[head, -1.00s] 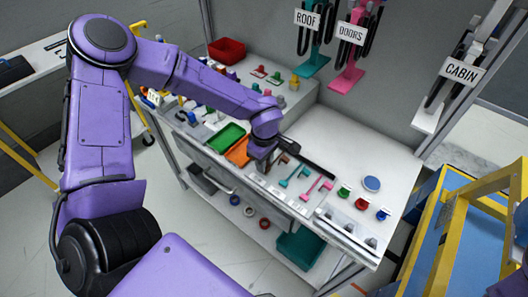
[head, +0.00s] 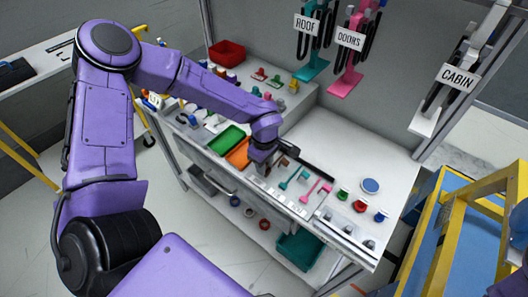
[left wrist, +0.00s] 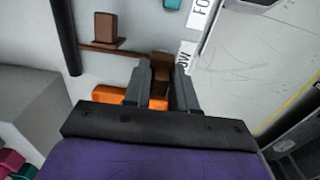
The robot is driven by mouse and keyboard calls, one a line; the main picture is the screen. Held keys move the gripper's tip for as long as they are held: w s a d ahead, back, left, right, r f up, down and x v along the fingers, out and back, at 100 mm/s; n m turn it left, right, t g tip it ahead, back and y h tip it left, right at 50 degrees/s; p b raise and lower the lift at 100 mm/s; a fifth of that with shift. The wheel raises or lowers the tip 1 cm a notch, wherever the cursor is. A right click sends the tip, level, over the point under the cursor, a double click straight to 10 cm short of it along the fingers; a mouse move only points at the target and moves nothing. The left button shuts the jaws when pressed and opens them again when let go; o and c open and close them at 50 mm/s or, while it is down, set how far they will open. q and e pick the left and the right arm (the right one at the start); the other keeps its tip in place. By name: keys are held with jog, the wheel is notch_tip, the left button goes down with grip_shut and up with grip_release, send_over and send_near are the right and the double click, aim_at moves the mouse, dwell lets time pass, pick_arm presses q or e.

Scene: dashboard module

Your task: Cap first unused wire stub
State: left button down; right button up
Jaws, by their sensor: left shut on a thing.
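My left gripper (head: 264,157) is at the front edge of the workbench, beside the orange tray. In the left wrist view its two fingers (left wrist: 164,75) are shut on a small brown end piece (left wrist: 160,63). A thin brown strip runs left from there to an upright brown block (left wrist: 105,28), which also shows in the head view (head: 282,162). A teal piece (head: 293,177) and a pink piece (head: 317,190) of similar shape lie to the right. The fingers partly hide the held piece. I cannot tell which item is the cap. My right gripper is not in view.
A green tray (head: 227,138) and an orange tray (head: 238,156) sit left of the gripper. A black bar (head: 312,166) lies behind the coloured pieces. Small green, red and blue (head: 381,215) items stand at the right. The bench's back right is clear.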

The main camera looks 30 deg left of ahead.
pick_arm(q)
jog(key=shift+r, duration=0.1)
dwell(0.5)
jog(key=shift+p, duration=0.35)
jog(key=shift+f+b, duration=0.55)
jog(key=shift+f, duration=0.4)
jog(key=c, duration=0.8)
grip_release()
notch_tip(320, 180, up, 10)
jog(key=shift+r, duration=0.25)
